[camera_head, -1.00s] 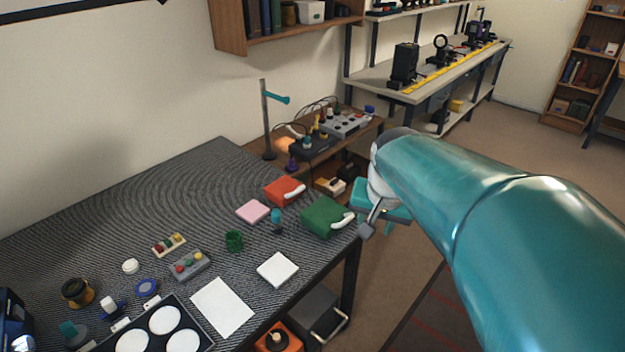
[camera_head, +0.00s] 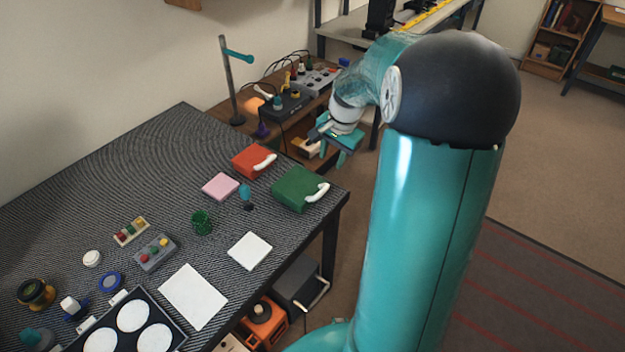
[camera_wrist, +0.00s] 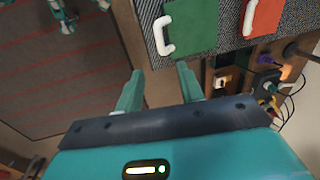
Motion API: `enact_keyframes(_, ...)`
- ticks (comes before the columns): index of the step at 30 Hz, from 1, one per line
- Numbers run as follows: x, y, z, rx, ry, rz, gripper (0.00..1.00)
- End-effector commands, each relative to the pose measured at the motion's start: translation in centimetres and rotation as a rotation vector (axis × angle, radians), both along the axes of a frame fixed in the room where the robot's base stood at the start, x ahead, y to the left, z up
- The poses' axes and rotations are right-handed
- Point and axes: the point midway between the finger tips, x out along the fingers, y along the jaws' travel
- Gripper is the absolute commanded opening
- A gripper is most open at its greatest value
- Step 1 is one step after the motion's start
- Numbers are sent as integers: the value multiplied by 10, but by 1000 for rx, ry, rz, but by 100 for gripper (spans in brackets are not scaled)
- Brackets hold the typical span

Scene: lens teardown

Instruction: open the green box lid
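The green box (camera_head: 298,188) sits near the right edge of the patterned table, its lid closed, with a white handle (camera_head: 317,192) on its right side. In the wrist view the green box (camera_wrist: 190,24) is at the top centre, its white handle (camera_wrist: 163,36) on its left side. My gripper (camera_head: 335,152) is above and beyond the box, past the table edge, not touching it. In the wrist view its two fingers (camera_wrist: 159,90) stand wide apart with nothing between them.
A red box (camera_head: 252,160) with a white handle stands beside the green box. A pink block (camera_head: 220,186), a green cup (camera_head: 202,222) and a white square (camera_head: 250,251) lie nearby. A stand (camera_head: 229,82) and wired devices (camera_head: 287,102) are on the wooden bench behind.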

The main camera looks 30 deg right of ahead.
Motion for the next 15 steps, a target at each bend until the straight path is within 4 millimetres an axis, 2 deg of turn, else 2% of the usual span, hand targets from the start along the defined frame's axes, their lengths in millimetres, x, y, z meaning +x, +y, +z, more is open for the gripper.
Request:
enact_keyframes(7, -4, -3, -18, 7, 4, -19, 38)
enact_keyframes(15, 3, 1, -69, 7, 5, -18, 38)
